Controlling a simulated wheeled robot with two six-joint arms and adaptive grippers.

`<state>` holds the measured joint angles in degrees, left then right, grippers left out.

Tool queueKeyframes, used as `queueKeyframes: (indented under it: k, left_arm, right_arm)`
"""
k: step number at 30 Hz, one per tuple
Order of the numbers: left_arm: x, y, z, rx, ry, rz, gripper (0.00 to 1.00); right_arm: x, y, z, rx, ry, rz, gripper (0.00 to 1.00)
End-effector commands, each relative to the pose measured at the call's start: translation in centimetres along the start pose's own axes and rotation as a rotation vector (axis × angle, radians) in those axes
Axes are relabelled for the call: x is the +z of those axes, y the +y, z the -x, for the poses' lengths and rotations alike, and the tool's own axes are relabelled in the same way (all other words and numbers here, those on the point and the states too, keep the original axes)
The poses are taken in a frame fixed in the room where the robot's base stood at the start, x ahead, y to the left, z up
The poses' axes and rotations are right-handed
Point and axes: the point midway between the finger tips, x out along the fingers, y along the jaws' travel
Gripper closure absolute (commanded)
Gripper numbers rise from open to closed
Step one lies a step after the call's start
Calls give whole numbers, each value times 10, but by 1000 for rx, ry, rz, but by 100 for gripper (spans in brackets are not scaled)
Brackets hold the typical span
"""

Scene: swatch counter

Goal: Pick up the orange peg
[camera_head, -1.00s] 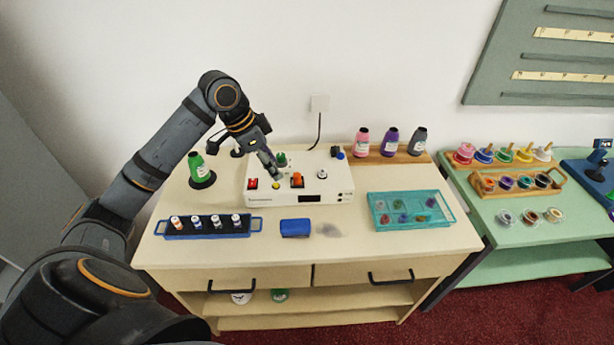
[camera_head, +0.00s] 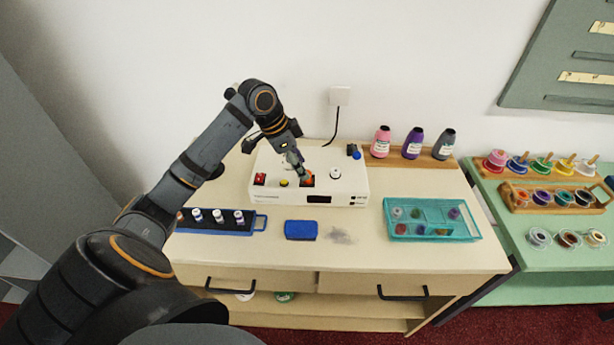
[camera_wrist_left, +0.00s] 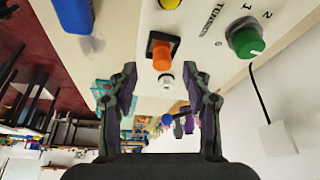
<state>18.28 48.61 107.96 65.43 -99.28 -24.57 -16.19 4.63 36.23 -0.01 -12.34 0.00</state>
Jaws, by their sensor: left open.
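The orange peg (camera_head: 308,178) stands in a dark square socket on the white box (camera_head: 345,187), partly hidden behind my left gripper in the head view. My left gripper (camera_head: 297,163) reaches down over the box, right beside the peg. In the left wrist view the orange peg (camera_wrist_left: 162,54) shows just beyond the two fingertips and roughly midway between them. The fingers of my left gripper (camera_wrist_left: 162,72) are wide apart with nothing held between them. My right gripper is not in view.
The box also bears a red switch (camera_head: 260,179), a yellow button (camera_head: 284,183), a white knob (camera_head: 336,172) and a green knob (camera_wrist_left: 246,39). A blue block (camera_head: 301,230), a blue vial rack (camera_head: 240,228) and a teal tray (camera_head: 432,234) lie in front.

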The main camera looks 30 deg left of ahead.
Motion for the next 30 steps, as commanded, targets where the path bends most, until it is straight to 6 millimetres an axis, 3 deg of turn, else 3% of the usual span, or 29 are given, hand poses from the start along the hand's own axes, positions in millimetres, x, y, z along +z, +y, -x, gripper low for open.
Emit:
queueKeyframes:
  k: [6,13,23,30]
  left_arm:
    - [0,-1,-30,1,2,0,51]
    - [1,-2,-34,0,0,-1,51]
    - [1,-2,-33,-1,0,-1,94]
    - [1,-2,-33,-1,0,-1,95]
  right_arm:
    - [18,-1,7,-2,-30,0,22]
    - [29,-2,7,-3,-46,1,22]
    - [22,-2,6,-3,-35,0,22]
    - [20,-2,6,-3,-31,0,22]
